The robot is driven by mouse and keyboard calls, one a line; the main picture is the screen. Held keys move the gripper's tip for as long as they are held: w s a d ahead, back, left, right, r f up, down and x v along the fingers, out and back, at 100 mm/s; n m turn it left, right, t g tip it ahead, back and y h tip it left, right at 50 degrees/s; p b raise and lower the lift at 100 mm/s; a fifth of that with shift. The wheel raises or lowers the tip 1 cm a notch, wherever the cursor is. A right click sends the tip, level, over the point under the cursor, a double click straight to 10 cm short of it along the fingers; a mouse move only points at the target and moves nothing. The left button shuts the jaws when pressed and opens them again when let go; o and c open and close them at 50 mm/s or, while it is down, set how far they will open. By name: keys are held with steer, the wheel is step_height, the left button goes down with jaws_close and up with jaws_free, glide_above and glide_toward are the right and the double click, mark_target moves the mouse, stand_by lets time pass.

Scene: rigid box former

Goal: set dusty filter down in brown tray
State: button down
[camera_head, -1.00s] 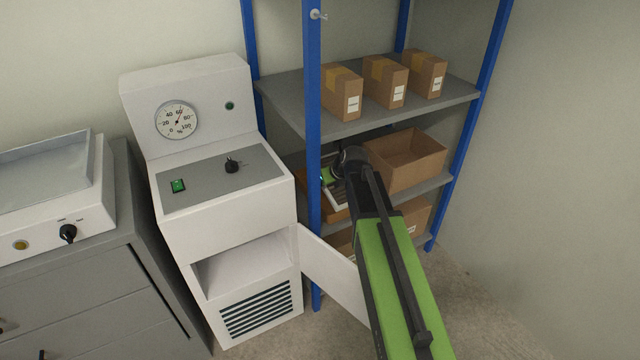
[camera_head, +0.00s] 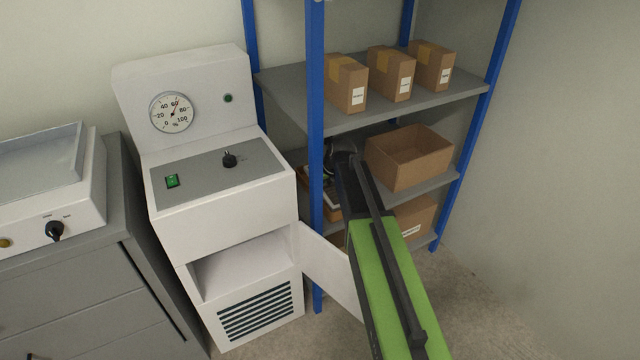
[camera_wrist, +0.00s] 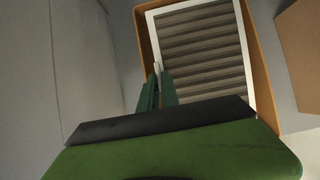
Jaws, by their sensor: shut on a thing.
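The dusty filter (camera_wrist: 205,50) has a white frame and grey-brown pleats. In the wrist view it lies within the outline of the brown tray (camera_wrist: 262,75); I cannot tell whether it touches the tray's floor. My gripper (camera_wrist: 157,76) is shut on the near left part of the filter's white frame. In the head view, the tray (camera_head: 304,180) shows partly on the middle shelf, behind the blue front post. There my arm and the post hide most of the filter and the gripper's fingertips.
The blue shelf post (camera_head: 316,130) stands close left of my arm. An open cardboard box (camera_head: 408,165) sits right of the tray. The upper shelf (camera_head: 350,122) with several closed cartons is overhead. A white machine (camera_head: 222,190) with an open door (camera_head: 328,268) stands left.

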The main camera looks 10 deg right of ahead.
steer(key=shift+w+a+r+g+h+p, duration=0.1)
steer(key=shift+w+r+g+h+p, duration=0.3)
steer(key=shift+w+g+p, duration=0.35)
steer(key=f+b, duration=0.3)
steer(key=shift+s+f, duration=0.25)
steer(key=shift+s, duration=0.1)
steer(key=shift+r, duration=0.1)
steer(key=c, duration=2)
jaws_free()
steer(key=shift+b, duration=0.3)
steer(key=shift+o, duration=0.6)
